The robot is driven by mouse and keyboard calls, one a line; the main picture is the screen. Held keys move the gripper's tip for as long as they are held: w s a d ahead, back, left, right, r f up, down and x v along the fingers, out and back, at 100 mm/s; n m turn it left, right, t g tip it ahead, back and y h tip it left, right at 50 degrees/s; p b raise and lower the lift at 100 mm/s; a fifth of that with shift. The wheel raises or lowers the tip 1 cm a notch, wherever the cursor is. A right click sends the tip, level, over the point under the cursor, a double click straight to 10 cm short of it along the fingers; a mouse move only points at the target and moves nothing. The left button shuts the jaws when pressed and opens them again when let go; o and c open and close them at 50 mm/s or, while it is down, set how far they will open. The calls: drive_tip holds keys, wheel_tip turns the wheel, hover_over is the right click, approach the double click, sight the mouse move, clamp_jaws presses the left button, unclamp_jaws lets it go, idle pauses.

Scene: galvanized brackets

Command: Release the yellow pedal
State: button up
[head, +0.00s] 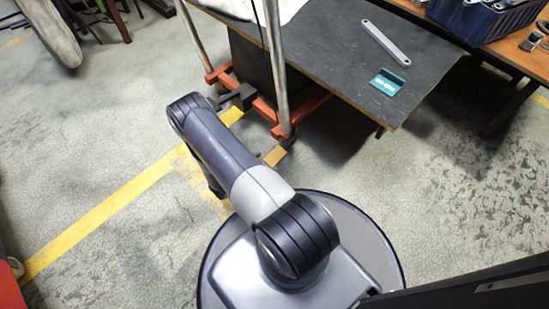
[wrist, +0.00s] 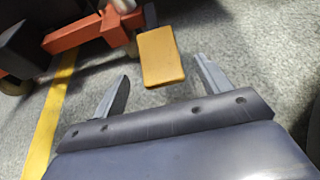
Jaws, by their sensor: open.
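The yellow pedal (wrist: 161,56) is a flat block sticking out from the orange base of a cart, low above the floor. In the wrist view it lies ahead of my gripper (wrist: 160,85), nearer the right finger, and appears apart from both fingers. My gripper is open and empty. In the head view the pedal (head: 275,156) shows at the foot of a metal post, and my arm reaches down to the left of it. My fingers are hidden in the head view.
The orange cart base (head: 263,108) carries upright metal posts (head: 278,70). A dark table (head: 345,60) holds a grey bracket (head: 385,42) and a teal block (head: 386,81). A yellow floor line (head: 110,205) crosses the concrete. Open floor lies at left and right.

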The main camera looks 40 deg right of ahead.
sight(274, 157)
drive_tip(key=b+x, duration=0.2)
drive_tip(key=x, duration=0.4)
drive_tip(key=shift+w+d+f, duration=0.1)
drive_tip(key=shift+d, duration=0.25)
drive_tip(key=shift+c, duration=0.2)
